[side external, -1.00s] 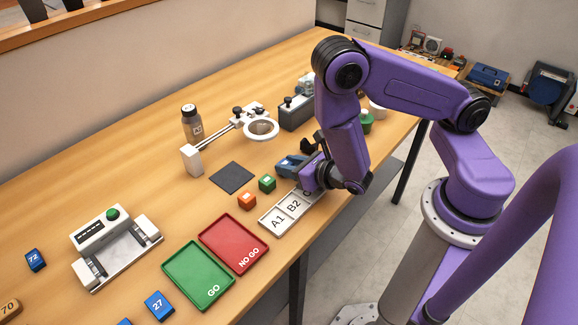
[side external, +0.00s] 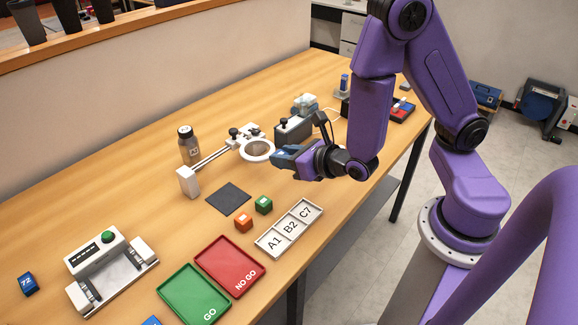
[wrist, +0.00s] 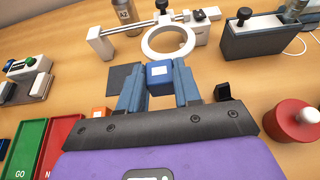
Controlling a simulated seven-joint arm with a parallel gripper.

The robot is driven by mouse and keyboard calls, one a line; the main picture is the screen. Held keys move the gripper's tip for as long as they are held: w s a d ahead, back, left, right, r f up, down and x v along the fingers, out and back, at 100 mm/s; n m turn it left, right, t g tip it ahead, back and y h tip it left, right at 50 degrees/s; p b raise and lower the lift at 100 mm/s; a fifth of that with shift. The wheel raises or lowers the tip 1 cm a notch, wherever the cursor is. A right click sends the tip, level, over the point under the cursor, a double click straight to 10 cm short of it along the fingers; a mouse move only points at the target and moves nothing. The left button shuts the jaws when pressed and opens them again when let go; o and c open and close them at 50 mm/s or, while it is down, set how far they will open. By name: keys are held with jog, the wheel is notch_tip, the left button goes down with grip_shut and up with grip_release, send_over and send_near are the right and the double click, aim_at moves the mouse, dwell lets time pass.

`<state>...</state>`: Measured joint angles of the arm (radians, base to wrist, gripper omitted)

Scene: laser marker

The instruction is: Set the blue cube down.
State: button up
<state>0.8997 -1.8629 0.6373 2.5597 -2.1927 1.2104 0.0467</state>
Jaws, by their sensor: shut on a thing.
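The blue cube (wrist: 158,76), with a white patch on its upper face, is between the two blue-grey fingers in the wrist view. My gripper (wrist: 159,82) is shut on it. In the side view my gripper (side external: 284,156) is raised above the table, between the ring-shaped stand and the labelled tray; the cube is hard to make out there. The tray (side external: 258,243) has slots marked A1, B2 and C7, and all three look empty.
A dark square pad (side external: 229,199), an orange cube (side external: 243,223) and a green cube (side external: 264,205) lie nearby. Green GO (side external: 190,288) and red NO GO (side external: 228,261) trays are at the front. The ring stand (side external: 257,149) and a bottle (side external: 189,146) stand behind.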

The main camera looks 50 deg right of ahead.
jog(key=w+d+r+m+h, duration=0.1)
jog(key=w+d+r+h, duration=0.1)
jog(key=r, duration=0.3)
jog(key=w+d+r+m+h, duration=0.2)
jog(key=w+d+r, duration=0.1)
jog(key=d+r, duration=0.1)
jog(key=shift+w+d+r+g, duration=0.2)
jog(key=shift+w+r+g, duration=0.15)
jog(key=shift+r, duration=0.55)
jog(key=shift+a+f, duration=0.1)
jog(key=s+a+f+n+y, duration=0.15)
jog(key=a+f, duration=0.25)
jog(key=a, duration=0.7)
jog(key=w+a+f+n+y, duration=0.1)
jog(key=a+f+n+y, duration=0.15)
jog(key=a, duration=0.95)
jog(key=m, duration=0.1)
send_over(172, 217)
jog(key=f, duration=0.6)
jog(key=s+f, duration=0.1)
jog(key=f, duration=0.2)
jog(key=shift+d+f, duration=0.25)
jog(key=shift+f, duration=0.05)
jog(key=shift+w+a+f, duration=0.1)
jog(key=shift+w+f, duration=0.2)
jog(key=shift+w+a+f, duration=0.1)
jog(key=shift+w+f, duration=0.1)
jog(key=shift+f, duration=1.55)
jog(key=shift+f, duration=0.15)
